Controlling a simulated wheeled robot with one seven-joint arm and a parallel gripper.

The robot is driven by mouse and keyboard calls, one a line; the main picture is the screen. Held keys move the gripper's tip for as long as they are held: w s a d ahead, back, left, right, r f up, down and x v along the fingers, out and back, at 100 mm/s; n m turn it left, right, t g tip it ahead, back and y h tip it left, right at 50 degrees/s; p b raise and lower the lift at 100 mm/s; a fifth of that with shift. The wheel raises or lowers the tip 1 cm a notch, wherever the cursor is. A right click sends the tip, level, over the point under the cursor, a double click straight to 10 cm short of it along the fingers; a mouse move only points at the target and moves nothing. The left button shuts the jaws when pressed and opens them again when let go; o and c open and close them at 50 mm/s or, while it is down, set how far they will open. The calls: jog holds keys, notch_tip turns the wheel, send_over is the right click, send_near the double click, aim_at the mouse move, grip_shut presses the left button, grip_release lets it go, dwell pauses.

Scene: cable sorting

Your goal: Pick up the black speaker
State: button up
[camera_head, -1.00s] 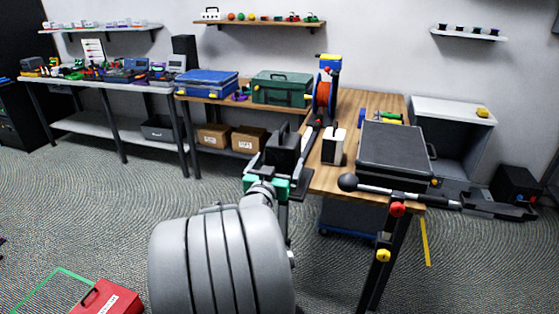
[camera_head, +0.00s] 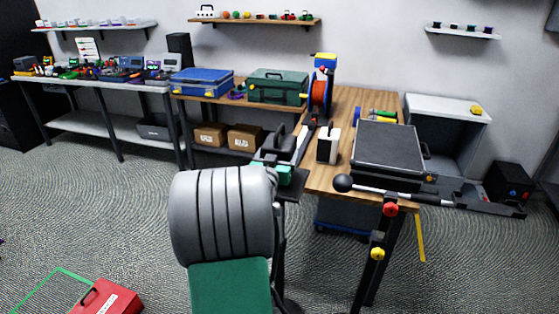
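A tall black box that looks like the black speaker (camera_head: 180,47) stands upright at the back, against the wall, between the left bench and the blue toolbox. My arm rises from the bottom centre, and its thick grey link hides much of what lies behind it. My gripper (camera_head: 277,150) appears to be the dark part with teal pieces just beyond that link, beside the left edge of the wooden table. It is well in front of and to the right of the speaker, apart from it. Its fingers cannot be made out, nor whether it holds anything.
A blue toolbox (camera_head: 202,82) and green toolbox (camera_head: 279,85) sit on the back bench. The wooden table (camera_head: 325,179) carries a cable reel (camera_head: 319,91), a black-and-white box (camera_head: 328,145) and a large black case (camera_head: 389,154). A red box (camera_head: 106,299) lies on the floor. Open carpet lies left.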

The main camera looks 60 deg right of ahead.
jog(key=c, duration=1.5)
jog(key=shift+r, duration=0.2)
jog(key=shift+c, duration=0.2)
jog(key=shift+r, duration=0.1)
